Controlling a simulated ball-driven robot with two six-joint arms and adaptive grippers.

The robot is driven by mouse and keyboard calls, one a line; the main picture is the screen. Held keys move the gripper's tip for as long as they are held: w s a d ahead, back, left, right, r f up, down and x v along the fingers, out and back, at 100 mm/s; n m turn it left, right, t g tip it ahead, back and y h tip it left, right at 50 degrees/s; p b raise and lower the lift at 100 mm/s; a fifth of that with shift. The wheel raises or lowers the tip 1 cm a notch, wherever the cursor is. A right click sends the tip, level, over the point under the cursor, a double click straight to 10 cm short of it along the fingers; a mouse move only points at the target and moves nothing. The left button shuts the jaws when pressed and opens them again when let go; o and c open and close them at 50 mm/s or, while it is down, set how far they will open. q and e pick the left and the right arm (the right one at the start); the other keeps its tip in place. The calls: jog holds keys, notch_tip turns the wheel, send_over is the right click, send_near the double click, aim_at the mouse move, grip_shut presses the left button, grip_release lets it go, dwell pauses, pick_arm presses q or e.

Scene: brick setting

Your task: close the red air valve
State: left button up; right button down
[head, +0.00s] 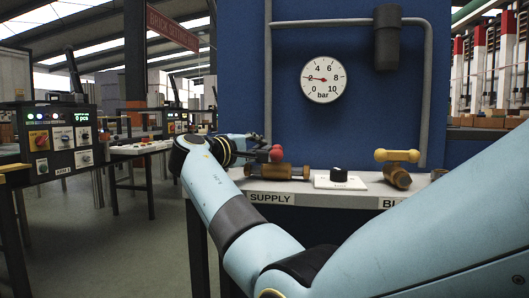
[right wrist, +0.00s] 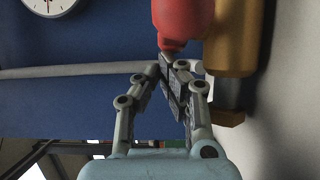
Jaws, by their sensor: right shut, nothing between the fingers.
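The red valve handle (head: 276,153) sits on a brass valve body (head: 280,172) above the SUPPLY label. It appears roughly end-on in the head view. My right gripper (head: 258,153) is just left of the red handle, shut and empty. In the right wrist view the red handle (right wrist: 183,20) and brass body (right wrist: 232,40) are close beyond the shut fingertips (right wrist: 170,68). The tips are at the lower end of the red handle; I cannot tell whether they touch. My left gripper is not in view.
A yellow-handled valve (head: 397,156) stands at the right of the bench (head: 300,187). A white plate with a black knob (head: 339,179) is between the valves. A pressure gauge (head: 323,79), needle near 2, hangs on the blue panel (head: 290,125). My right arm crosses the foreground.

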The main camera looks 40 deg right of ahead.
jog(key=shift+w+d, duration=0.15)
jog(key=shift+d, duration=0.2)
dwell(0.5)
jog(key=shift+a+f, duration=0.1)
jog(key=shift+a, duration=0.1)
jog(key=v, duration=0.7)
jog(key=shift+a, duration=0.1)
dwell(0.3)
